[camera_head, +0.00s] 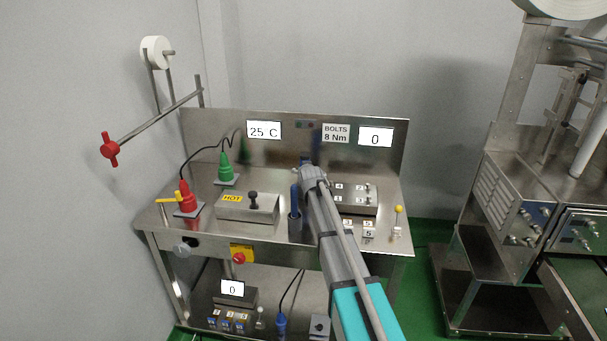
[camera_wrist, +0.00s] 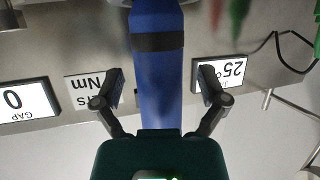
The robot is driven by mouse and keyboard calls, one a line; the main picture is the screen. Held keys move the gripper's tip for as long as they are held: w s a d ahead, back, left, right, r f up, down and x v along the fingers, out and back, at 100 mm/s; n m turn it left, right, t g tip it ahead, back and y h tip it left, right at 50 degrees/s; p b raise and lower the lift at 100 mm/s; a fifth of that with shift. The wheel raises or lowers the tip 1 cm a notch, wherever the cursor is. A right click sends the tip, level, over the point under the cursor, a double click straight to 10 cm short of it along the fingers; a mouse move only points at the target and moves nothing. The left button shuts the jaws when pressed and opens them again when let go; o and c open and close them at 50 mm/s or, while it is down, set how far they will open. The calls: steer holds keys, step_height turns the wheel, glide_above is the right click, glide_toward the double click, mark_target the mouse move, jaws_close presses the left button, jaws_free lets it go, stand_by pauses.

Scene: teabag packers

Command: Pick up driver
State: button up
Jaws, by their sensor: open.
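The driver (camera_wrist: 157,85) is a thick blue cylinder with a black band. In the wrist view it runs from the top edge down to my gripper's palm. My gripper (camera_wrist: 163,75) is open, with one finger on each side of the driver and a gap showing at both sides. In the head view a narrow blue upright shape (camera_head: 295,197) stands in a small holder on the bench, just left of my arm; it seems to be the driver. My arm hides most of the gripper in that view.
The steel bench (camera_head: 160,214) carries a red plug (camera_head: 184,196), a green plug (camera_head: 225,170) and a block marked HOT (camera_head: 262,207) left of my arm. A numbered block (camera_head: 352,198) sits close on the right. The back panel (camera_head: 215,130) rises behind.

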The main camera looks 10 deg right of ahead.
mark_target(305, 154)
jaws_close()
stand_by(0.4)
steer(key=shift+r, duration=0.15)
step_height(305, 154, up, 10)
steer(key=p, duration=1)
stand_by(0.7)
